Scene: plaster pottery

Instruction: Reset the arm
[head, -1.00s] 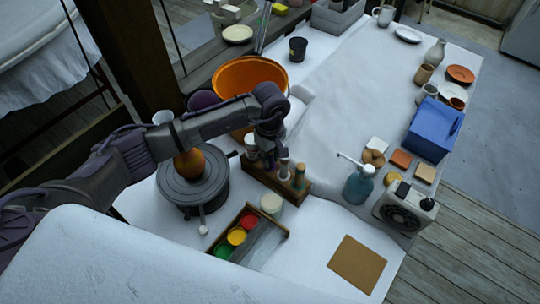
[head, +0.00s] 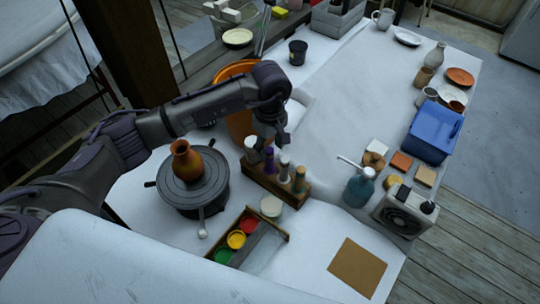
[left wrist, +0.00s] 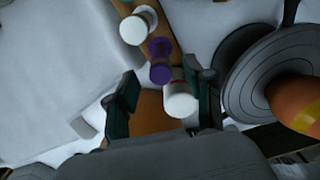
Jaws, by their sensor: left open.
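My left arm reaches in from the left in the head view. My left gripper (head: 280,138) points down near the far side of a wooden rack (head: 273,182) of bottles. In the left wrist view the gripper (left wrist: 163,98) is open, its two dark fingers apart, with nothing held between them. A purple-topped bottle (left wrist: 160,60) and white-topped bottles (left wrist: 180,99) show close by it. An orange-brown vase (head: 187,160) stands upright on the dark turntable (head: 193,195). My right gripper is not in view.
An orange tub (head: 240,122) is partly hidden behind my left arm. A paint tray (head: 285,237), a blue spray bottle (head: 358,188), a grey fan device (head: 404,211) and a blue box (head: 433,132) stand nearby. The white table middle (head: 350,85) is clear.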

